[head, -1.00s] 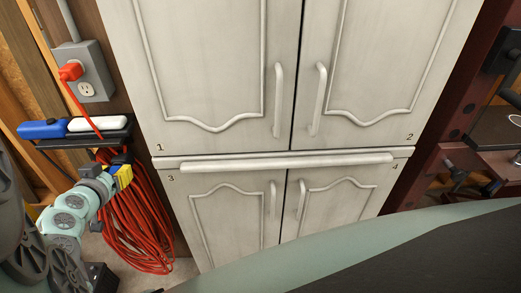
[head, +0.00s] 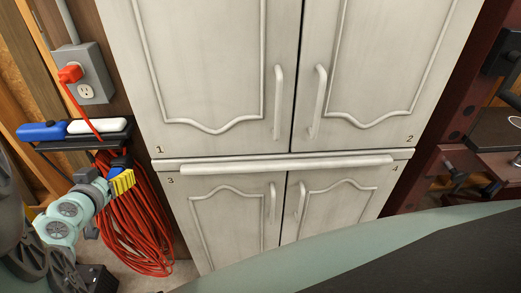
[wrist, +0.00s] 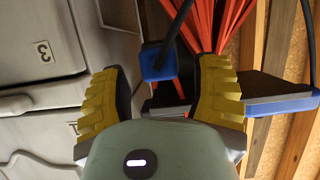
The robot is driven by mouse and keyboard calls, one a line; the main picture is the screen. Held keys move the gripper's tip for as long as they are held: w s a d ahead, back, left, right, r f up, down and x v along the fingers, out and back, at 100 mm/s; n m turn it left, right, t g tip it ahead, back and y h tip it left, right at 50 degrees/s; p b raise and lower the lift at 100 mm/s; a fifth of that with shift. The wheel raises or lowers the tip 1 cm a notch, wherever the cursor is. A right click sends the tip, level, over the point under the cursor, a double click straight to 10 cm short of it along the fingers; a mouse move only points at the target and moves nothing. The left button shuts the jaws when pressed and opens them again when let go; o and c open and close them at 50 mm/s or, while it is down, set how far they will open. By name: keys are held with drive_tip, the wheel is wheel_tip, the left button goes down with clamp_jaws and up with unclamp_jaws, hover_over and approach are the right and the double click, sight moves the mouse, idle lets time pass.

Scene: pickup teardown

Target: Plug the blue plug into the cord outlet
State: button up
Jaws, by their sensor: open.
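My gripper (head: 122,182) has yellow padded fingers and is open at the left of the head view, in front of the hanging red cord. In the wrist view, a small blue block on a black lead, which looks like the blue plug (wrist: 156,64), shows between the spread fingers (wrist: 163,95). I cannot tell whether either finger touches it. In the head view the blue plug (head: 121,162) shows just above the fingers. The red cord (head: 135,225) hangs in a coil behind my gripper. I cannot make out the cord outlet for certain.
A dark shelf (head: 75,143) holds a blue device (head: 43,131) and a white one (head: 98,126). A grey wall outlet box (head: 92,82) above holds a red plug (head: 70,73). A white cabinet (head: 225,170) stands right of the cord.

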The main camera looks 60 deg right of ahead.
drive_tip(key=v, duration=1)
drive_tip(key=shift+a+r, duration=0.1)
